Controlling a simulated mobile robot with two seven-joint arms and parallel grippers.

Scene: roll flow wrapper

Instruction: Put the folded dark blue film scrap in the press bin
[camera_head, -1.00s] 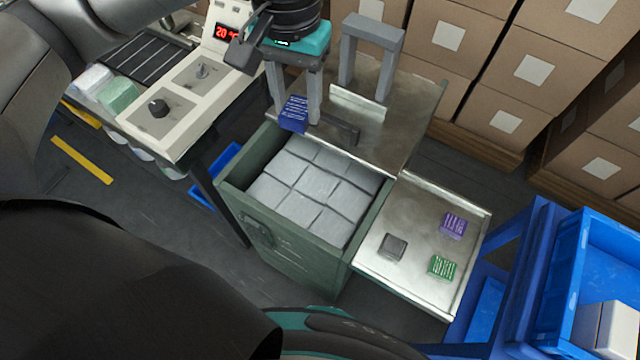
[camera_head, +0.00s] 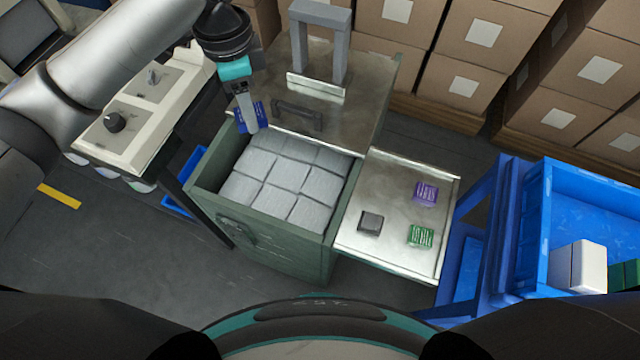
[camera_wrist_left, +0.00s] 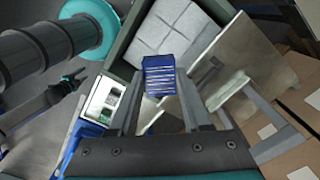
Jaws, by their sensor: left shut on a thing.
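My left gripper (camera_head: 250,118) is shut on the folded dark blue film scrap (camera_head: 262,115). In the head view it hangs at the far left corner of the press bin (camera_head: 215,192). I cannot tell its exact height above the rim. The left wrist view also shows the scrap (camera_wrist_left: 159,76) between the fingertips, with the bin's interior behind it. The bin is an open green box, and grey wrapped blocks (camera_head: 278,200) cover what shows of its inside.
A grey arch (camera_head: 320,15) stands on the metal top behind. A blue crate (camera_head: 590,205) is at right.

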